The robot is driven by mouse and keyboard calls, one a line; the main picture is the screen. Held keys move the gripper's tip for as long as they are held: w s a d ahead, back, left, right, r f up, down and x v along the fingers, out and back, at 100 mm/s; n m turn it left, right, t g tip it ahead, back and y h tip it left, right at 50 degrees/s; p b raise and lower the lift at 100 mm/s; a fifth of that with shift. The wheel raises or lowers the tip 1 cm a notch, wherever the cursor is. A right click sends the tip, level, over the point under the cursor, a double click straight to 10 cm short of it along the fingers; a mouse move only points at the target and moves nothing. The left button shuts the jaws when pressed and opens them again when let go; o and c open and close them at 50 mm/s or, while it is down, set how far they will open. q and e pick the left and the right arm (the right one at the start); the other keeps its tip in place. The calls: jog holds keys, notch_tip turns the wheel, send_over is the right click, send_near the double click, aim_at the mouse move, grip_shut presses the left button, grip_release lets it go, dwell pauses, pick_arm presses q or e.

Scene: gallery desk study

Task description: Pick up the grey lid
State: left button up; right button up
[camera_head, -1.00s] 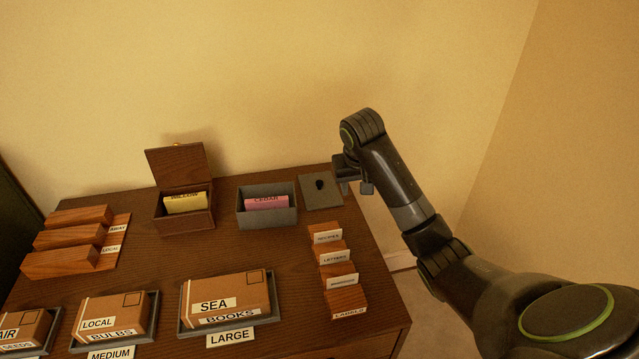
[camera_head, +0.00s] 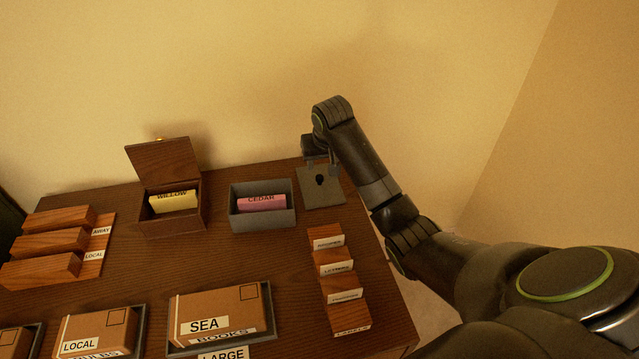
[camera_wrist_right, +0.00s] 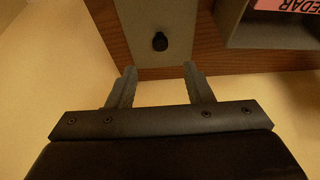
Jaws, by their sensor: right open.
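The grey lid (camera_head: 323,194) lies flat on the desk, right of the grey box, with a small black knob (camera_head: 320,180) on top. My right gripper (camera_head: 322,170) is open and empty above the lid's far part, near the knob. In the right wrist view the lid (camera_wrist_right: 178,30) and its knob (camera_wrist_right: 160,41) are beyond the two spread fingers (camera_wrist_right: 158,75), with the knob roughly centred between them and apart from them. My left gripper is out of view.
The open grey box (camera_head: 262,222) with a pink CEDAR card stands left of the lid. A wooden box (camera_head: 172,222) with a yellow card is further left. A wooden label rack (camera_head: 338,285) is in front of the lid. The wall is close behind.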

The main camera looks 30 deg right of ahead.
aim_at(320, 177)
jog(key=shift+x, duration=1.25)
jog(key=shift+w+f, duration=0.1)
jog(key=shift+f, duration=0.15)
jog(key=x, duration=0.4)
jog(key=shift+a, duration=0.1)
jog(key=shift+w+f, duration=0.1)
jog(key=shift+f, duration=0.45)
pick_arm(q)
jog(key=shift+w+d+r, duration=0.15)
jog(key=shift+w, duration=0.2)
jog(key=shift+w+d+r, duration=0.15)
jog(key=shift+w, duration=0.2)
pick_arm(e)
grip_shut()
